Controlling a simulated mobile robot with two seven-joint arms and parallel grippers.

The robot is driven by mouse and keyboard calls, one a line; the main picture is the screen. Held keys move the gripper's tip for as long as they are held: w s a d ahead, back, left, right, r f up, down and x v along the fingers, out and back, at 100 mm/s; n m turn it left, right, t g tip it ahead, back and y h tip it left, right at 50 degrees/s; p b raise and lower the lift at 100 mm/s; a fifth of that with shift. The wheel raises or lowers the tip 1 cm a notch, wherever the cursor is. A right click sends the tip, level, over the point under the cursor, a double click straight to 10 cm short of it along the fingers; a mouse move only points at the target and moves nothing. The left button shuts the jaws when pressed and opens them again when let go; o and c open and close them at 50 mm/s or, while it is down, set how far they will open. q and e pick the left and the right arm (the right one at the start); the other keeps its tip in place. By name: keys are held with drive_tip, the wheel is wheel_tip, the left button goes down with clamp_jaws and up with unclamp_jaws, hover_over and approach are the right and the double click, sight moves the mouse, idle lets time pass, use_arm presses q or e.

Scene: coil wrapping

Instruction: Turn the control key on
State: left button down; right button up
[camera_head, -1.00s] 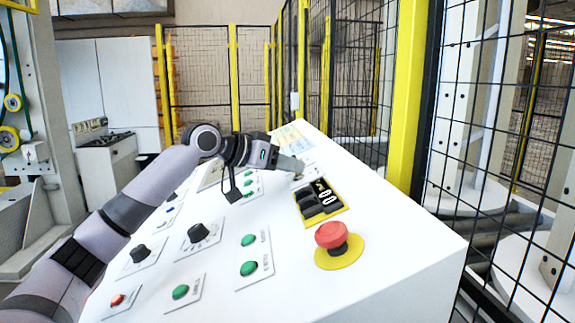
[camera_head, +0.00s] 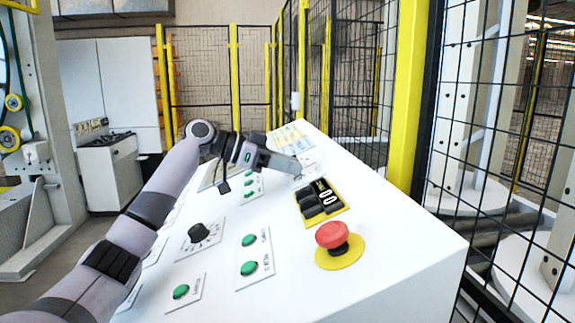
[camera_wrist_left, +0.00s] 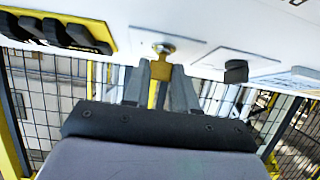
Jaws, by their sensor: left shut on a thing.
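The control key (camera_wrist_left: 163,48) shows in the left wrist view as a small brass-coloured piece on a square plate (camera_wrist_left: 190,44) of the white panel. My left gripper (camera_wrist_left: 161,69) is shut on it, with one grey finger on each side. In the head view my left gripper (camera_head: 297,168) reaches down to the panel's far right part, and its fingers hide the key there. My right gripper is in neither view.
The white control panel (camera_head: 345,255) carries a red emergency button (camera_head: 332,234), black switches on a yellow plate (camera_head: 338,208), green buttons (camera_head: 249,267) and a black knob (camera_head: 198,231). A yellow-posted mesh fence (camera_head: 405,100) stands close along the right side.

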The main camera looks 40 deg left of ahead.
use_arm(q)
drive_tip(key=shift+m, duration=0.4)
drive_tip(key=c, duration=0.9)
unclamp_jaws()
drive_tip(key=shift+a, duration=0.1)
drive_tip(key=shift+s+a+r, duration=0.1)
drive_tip(key=shift+s+a, duration=0.1)
drive_tip(key=shift+s, duration=0.1)
drive_tip(key=b+v, duration=0.1)
drive_tip(key=v, duration=0.4)
drive_tip(key=shift+a+b, duration=0.15)
drive_tip(key=shift+b, duration=0.25)
drive_tip(key=shift+s+a+r, duration=0.3)
drive_tip(key=shift+s, duration=0.15)
